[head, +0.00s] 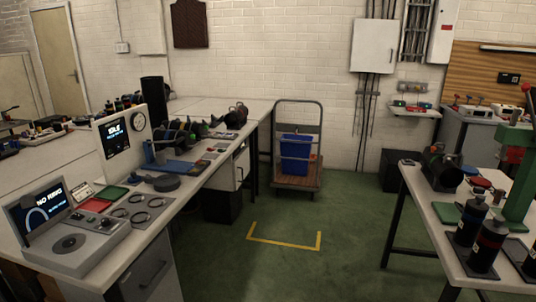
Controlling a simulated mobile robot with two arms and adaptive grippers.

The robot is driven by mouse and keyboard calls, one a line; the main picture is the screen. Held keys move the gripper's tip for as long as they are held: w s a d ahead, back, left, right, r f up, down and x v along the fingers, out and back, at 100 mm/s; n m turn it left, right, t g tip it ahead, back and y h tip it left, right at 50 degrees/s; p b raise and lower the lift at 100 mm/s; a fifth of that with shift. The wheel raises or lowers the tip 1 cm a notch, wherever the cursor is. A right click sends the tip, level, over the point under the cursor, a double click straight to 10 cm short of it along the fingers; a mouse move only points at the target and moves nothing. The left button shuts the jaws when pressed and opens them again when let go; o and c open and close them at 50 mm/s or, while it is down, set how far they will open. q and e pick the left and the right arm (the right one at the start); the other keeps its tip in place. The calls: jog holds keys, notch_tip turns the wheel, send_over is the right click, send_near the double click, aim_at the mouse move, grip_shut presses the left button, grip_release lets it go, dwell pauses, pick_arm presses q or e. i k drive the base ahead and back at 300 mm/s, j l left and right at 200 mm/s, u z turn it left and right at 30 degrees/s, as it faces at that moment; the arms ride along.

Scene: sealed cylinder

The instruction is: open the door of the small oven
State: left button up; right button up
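I cannot pick out a small oven with a door for certain in the head view. A dark rounded unit (441,172) sits on the right table, too small and dark to identify. A grey cabinet door (147,272) shows under the left bench, but it is part of the bench. Neither my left gripper nor my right gripper is in view.
The left bench (165,208) holds screens, trays and metal rings. The right table (418,188) carries black bottles (470,222) and a green stand (519,185). A cart (298,184) with a blue bin (295,153) stands at the back. The green floor between is clear, with yellow markings (283,244).

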aim_at(240, 165)
jog(key=i, duration=1.95)
